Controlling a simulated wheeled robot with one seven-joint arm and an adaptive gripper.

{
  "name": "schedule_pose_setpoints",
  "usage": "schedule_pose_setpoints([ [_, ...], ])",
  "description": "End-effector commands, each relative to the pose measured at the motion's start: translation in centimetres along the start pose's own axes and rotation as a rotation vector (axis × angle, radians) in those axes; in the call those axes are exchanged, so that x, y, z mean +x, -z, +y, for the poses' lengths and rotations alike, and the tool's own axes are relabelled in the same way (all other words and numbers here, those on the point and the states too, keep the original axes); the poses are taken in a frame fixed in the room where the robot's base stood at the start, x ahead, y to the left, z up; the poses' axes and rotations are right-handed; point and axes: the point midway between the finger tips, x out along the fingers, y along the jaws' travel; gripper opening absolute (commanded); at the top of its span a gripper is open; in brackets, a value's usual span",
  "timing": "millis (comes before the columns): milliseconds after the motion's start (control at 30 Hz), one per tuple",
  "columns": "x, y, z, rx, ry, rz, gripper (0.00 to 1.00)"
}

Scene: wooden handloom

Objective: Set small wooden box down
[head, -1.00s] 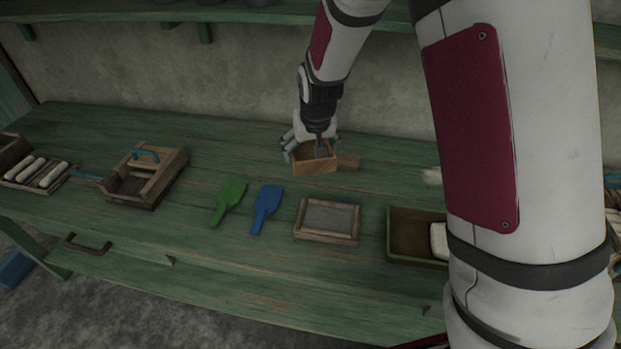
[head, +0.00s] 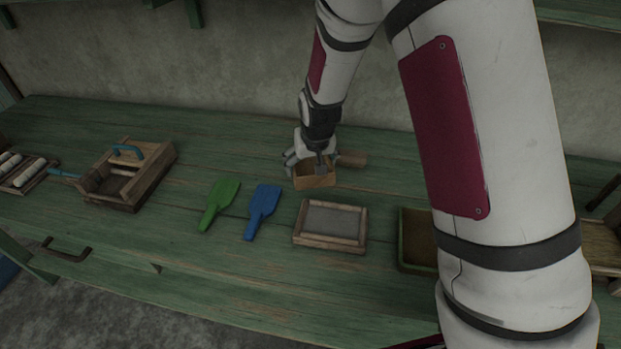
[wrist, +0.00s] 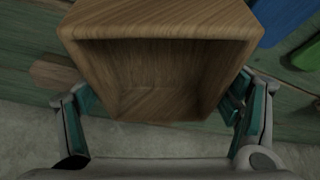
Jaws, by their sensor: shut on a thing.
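I cannot tell whether the underside of the box touches the table.
A small wooden block (head: 352,159) lies just right of the box. In front are a green paddle (head: 220,200), a blue paddle (head: 263,208) and a framed screen (head: 331,223). A wooden crate (head: 128,190) stands left, a green-rimmed tray (head: 415,240) right. Table between crate and box is mostly clear.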

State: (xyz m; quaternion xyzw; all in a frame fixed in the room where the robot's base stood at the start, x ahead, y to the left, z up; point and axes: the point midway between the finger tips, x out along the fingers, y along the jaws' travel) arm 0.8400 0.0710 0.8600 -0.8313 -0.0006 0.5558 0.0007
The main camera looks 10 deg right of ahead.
Motion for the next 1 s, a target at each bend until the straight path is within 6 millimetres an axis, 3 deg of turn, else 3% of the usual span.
schedule_pose_setpoints([
  [467, 4.5, -1.9, 0.1, 0.000, -0.001, -0.002, 0.52],
  [833, 4.9, -2.0, 0.0, 0.000, 0.000, 0.001, 0.52],
  [867, 4.9, -2.0, 0.0, 0.000, 0.000, 0.001, 0.85],
  [933, 4.8, -2.0, 0.0, 0.000, 0.000, 0.001, 1.00],
  [1000, 4.8, -2.0, 0.0, 0.000, 0.000, 0.001, 1.00],
])
